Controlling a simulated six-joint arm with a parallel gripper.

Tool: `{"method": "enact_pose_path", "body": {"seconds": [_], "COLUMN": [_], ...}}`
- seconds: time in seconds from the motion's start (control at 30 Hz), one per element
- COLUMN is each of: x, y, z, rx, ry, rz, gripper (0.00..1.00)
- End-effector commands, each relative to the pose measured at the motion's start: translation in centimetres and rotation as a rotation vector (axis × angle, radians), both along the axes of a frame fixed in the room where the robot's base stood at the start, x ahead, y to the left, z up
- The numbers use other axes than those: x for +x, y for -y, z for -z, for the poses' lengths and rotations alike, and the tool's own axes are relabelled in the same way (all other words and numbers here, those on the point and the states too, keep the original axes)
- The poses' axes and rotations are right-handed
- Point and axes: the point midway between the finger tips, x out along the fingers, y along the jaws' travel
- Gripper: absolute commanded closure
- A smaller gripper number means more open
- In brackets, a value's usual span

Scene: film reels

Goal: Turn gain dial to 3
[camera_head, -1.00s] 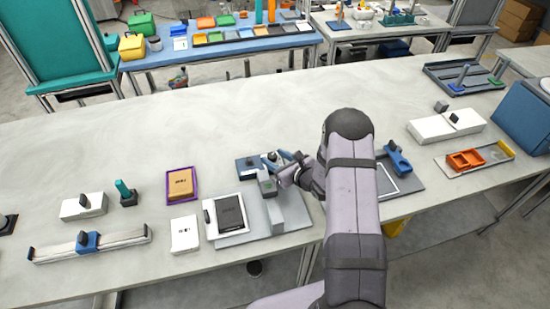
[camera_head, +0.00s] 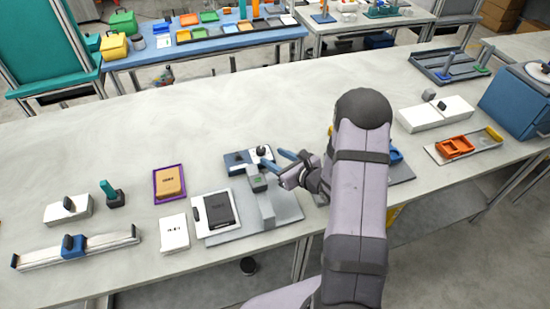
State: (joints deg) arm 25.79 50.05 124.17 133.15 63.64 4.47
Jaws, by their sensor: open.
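A small blue and white unit with a black upright knob (camera_head: 262,150) stands at the middle of the near table, behind a grey plate. It may be the gain dial; no label or number on it can be read. The fingers are apart and empty, close to the right of the knob. I cannot tell whether a finger touches the unit. My arm covers the table just right of the gripper.
A grey plate (camera_head: 285,207) carries a black-screened white device (camera_head: 217,211) and a raised grey block. An orange block in a purple tray (camera_head: 168,183), a white card (camera_head: 174,233) and a blue slider on a rail (camera_head: 73,247) lie left.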

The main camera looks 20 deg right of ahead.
Motion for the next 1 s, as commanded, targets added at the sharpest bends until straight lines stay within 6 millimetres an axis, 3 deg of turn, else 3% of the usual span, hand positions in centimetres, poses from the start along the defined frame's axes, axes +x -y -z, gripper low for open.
{"method": "enact_pose_path", "body": {"seconds": [0.23,0.37,0.57,0.73,0.87,1.0], "x": [1.2,2.3,3.9,4.0,3.8,4.1], "y": [-0.6,-2.4,-6.5,-9.1,-9.2,-7.4], "z": [-1.2,-2.3,-4.3,-5.1,-4.8,-4.3], "rx": [-0.045,-0.175,-0.545,-0.966,-1.289,-1.606], "ry": [0.057,0.145,0.416,0.745,1.013,1.299], "rz": [-0.064,-0.223,-0.635,-1.065,-1.392,-1.742], "gripper": [0.55,0.55,0.55,0.55,0.55,0.55]}}
